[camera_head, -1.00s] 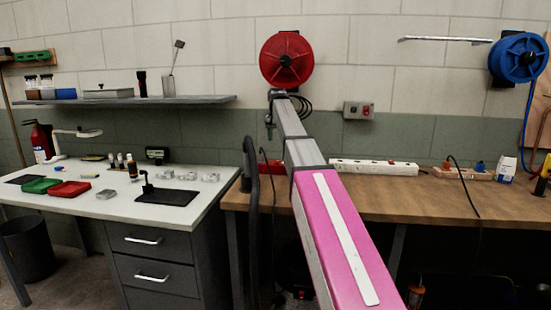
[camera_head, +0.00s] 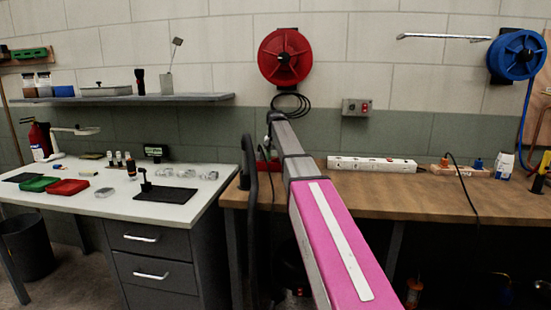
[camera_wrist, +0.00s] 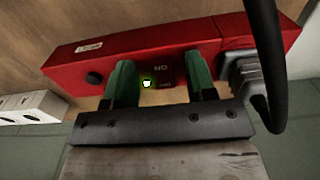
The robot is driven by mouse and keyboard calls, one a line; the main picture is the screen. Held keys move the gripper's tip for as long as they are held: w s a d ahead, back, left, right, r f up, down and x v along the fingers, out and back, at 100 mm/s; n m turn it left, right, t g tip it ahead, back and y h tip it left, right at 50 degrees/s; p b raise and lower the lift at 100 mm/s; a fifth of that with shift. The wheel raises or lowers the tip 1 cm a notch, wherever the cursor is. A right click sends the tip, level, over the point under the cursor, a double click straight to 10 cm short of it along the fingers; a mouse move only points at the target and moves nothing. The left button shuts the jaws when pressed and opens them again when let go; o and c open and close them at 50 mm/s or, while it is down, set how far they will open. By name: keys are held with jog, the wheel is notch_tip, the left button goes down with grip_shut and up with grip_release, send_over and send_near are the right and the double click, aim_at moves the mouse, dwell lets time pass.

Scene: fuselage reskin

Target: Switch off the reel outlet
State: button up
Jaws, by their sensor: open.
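In the head view, my arm hides most of the red box (camera_head: 262,166) and my gripper.
A red cable reel (camera_head: 285,58) hangs on the wall above the wooden bench (camera_head: 440,198). A white power strip (camera_head: 372,164) lies right of my arm. A wall switch box (camera_head: 356,107) and a blue reel (camera_head: 517,56) are farther right.

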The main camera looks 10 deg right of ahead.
jog(key=c, duration=0.9)
jog(key=shift+w+d+r+g, duration=0.1)
jog(key=shift+w+g, duration=0.25)
jog(key=shift+g, duration=0.25)
jog(key=shift+g+y, duration=0.4)
jog(key=shift+g, duration=0.1)
jog(key=shift+r+g, duration=0.1)
jog(key=shift+g, duration=0.2)
